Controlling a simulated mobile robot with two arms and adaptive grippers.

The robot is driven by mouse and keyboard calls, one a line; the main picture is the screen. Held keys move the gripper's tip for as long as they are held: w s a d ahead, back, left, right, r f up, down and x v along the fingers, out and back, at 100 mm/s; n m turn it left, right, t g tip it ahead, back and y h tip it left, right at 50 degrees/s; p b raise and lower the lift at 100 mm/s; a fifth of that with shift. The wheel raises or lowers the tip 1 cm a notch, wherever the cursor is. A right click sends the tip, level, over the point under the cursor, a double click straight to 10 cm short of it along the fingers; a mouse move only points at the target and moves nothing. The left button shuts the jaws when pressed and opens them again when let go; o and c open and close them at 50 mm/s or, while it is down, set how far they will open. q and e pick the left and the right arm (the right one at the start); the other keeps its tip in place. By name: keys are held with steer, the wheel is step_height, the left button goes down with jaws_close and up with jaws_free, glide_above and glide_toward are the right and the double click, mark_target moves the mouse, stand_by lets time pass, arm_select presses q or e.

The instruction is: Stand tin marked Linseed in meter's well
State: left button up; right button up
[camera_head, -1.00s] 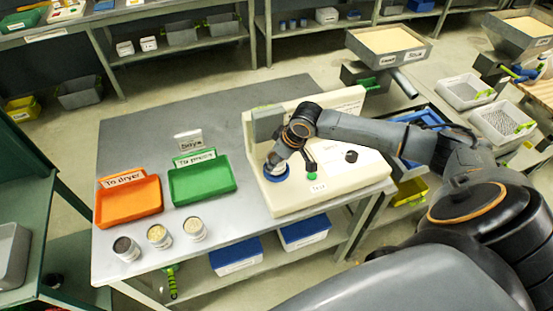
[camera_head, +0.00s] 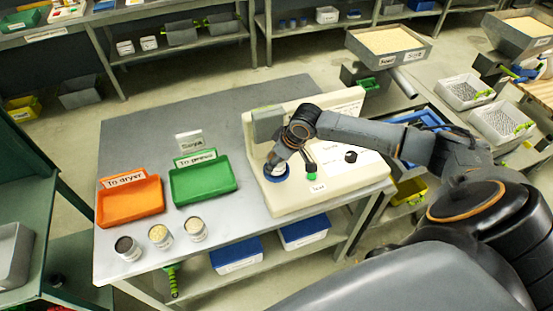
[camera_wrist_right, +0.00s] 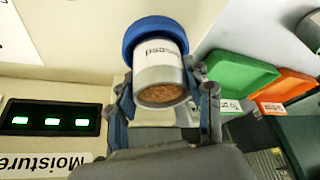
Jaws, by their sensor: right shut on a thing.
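The tin (camera_wrist_right: 160,65) has a white label, upside down and partly readable as "...seed", and brown seeds in its open top. My right gripper (camera_wrist_right: 165,108) is shut on it, one finger on each side. The tin's far end meets the blue ring of the well (camera_wrist_right: 155,30); I cannot tell whether it rests on the floor of the well. In the head view the blue ring (camera_head: 271,176) sits on the cream moisture meter (camera_head: 325,190). My right gripper (camera_head: 280,160) is over it there and hides most of the tin. My left gripper is not in view.
Three other tins (camera_head: 160,236) stand at the table's front left. Behind them are an orange tray (camera_head: 130,205) and a green tray (camera_head: 203,184). The meter's grey post (camera_head: 266,124) rises close to my right gripper. The table's back left is clear.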

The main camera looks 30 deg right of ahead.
stand_by(0.4)
steer(key=shift+p, duration=0.5)
steer(key=shift+f+b, duration=0.3)
steer(key=shift+f, duration=0.3)
steer(key=o, duration=0.9)
steer(key=shift+r, duration=0.1)
steer(key=shift+p+v, duration=5.45)
steer(key=shift+p, duration=0.15)
